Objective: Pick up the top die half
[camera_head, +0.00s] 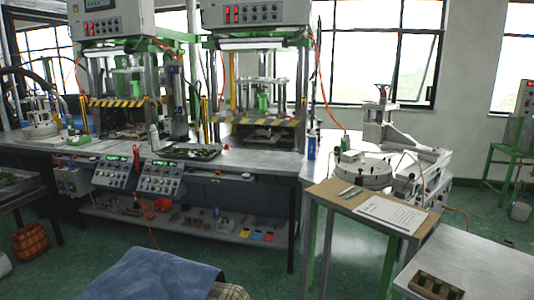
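I cannot single out a top die half for certain. Two injection presses stand on the long bench (260,165), the left press (125,75) and the right press (262,85). Dark shapes lie beneath the bars, too small to tell apart. A dark tray (193,153) with small greenish pieces lies on the bench between the presses. A brown slotted block (436,286) sits on the pale table (480,262) at bottom right. Neither of my grippers is in view.
A small brown-topped table (335,195) holds a white paper sheet (392,213) and stands before a round white machine (365,170). Blue cloth (155,275) lies at the bottom. An orange-brown basket (30,241) stands at left. Green floor (255,262) is open in the middle.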

